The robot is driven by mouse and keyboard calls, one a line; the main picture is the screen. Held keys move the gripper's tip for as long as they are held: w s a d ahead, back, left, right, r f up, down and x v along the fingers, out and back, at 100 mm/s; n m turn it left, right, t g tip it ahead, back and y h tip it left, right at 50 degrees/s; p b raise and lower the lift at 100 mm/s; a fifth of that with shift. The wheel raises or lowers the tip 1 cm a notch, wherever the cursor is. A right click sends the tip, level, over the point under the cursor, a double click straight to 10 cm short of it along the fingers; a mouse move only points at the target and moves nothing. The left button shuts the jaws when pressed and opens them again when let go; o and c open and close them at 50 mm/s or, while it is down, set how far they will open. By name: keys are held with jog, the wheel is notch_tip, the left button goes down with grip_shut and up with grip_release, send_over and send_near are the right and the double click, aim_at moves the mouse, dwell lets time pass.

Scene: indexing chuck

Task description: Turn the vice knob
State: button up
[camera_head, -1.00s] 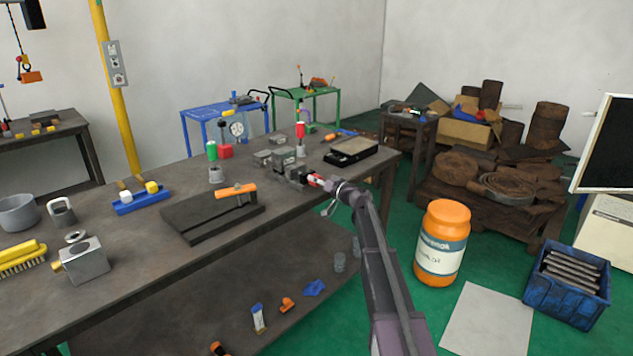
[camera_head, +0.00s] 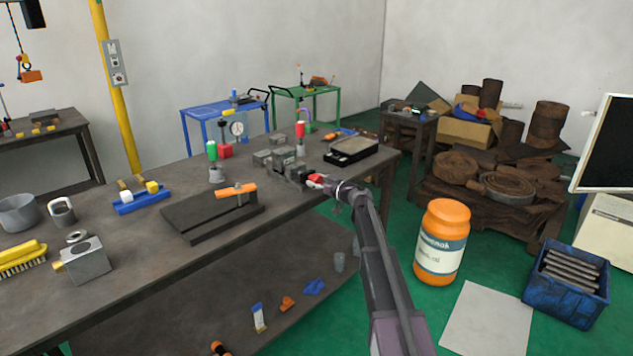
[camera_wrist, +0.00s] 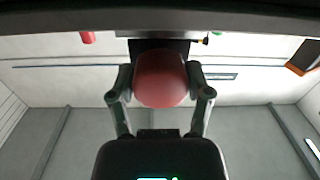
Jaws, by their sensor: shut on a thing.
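The grey metal vice (camera_head: 288,172) stands near the front edge of the workbench, right of the middle. Its red knob (camera_head: 315,181) faces my arm at the bench edge. In the wrist view the round red knob (camera_wrist: 161,78) fills the space between my two fingers. My gripper (camera_head: 330,184) is shut on the knob, and it also shows in the wrist view (camera_wrist: 161,90) with one finger at each side of the knob. The vice body behind the knob is mostly hidden in the wrist view.
A black tray (camera_head: 351,151) lies on the bench (camera_head: 130,245) right of the vice. A dark plate with an orange-handled tool (camera_head: 236,190) lies left of it. A large orange jar (camera_head: 441,242) and a blue crate (camera_head: 566,286) stand on the floor to the right.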

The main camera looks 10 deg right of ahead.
dwell(0.4)
jog(key=o, duration=1.1)
jog(key=shift+o, duration=0.2)
jog(key=shift+m, duration=0.3)
